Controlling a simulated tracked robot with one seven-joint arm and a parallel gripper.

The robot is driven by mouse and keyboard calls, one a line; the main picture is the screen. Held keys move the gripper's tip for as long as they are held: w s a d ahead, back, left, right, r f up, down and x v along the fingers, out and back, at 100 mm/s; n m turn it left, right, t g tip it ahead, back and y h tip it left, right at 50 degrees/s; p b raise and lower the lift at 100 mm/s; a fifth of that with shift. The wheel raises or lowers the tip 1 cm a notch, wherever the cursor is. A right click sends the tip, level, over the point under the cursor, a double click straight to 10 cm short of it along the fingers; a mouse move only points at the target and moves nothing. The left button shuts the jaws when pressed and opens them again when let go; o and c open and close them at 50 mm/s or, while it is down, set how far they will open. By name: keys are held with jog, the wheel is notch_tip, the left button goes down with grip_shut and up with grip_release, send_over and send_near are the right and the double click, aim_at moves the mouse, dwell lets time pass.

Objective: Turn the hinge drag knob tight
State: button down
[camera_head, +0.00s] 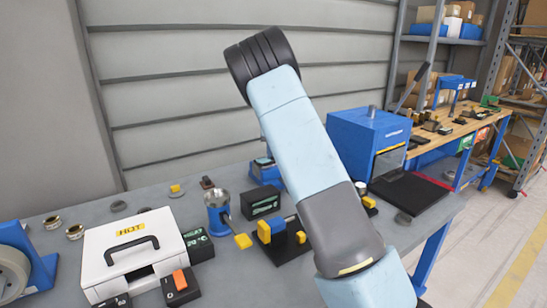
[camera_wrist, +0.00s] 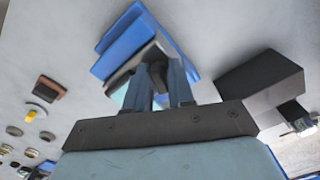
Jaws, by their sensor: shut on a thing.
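In the wrist view my gripper (camera_wrist: 160,85) has its two fingers close together on a small dark part, which I take for the hinge drag knob (camera_wrist: 158,74). The fingers cover most of it, so its turn angle cannot be told. The knob sits at the near side of a blue device (camera_wrist: 125,37) with a grey edge and a pale green patch. In the head view a blue device with a screen (camera_head: 264,171), which looks like the same one, stands on the bench partly behind my arm. My gripper is not visible in the head view.
A dark box (camera_wrist: 262,85) stands close on the right in the wrist view. A brown block (camera_wrist: 48,88) and a yellow-topped piece (camera_wrist: 36,112) lie to the left. The head view shows a white HOT case (camera_head: 130,250), a blue-banded cup (camera_head: 217,212) and a blue machine (camera_head: 368,140).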

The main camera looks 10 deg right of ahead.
jog(key=shift+s+a+f+m, duration=0.1)
jog(key=shift+s+f+m, duration=0.1)
jog(key=shift+f+m, duration=0.55)
jog(key=shift+r+m, duration=0.1)
jog(key=shift+m, duration=0.35)
jog(key=shift+r+m, duration=0.1)
jog(key=shift+m, duration=0.2)
jog(key=c, duration=1)
grip_release()
jog(key=shift+o, duration=0.6)
notch_tip(320, 180, up, 15)
jog(key=shift+w, duration=0.2)
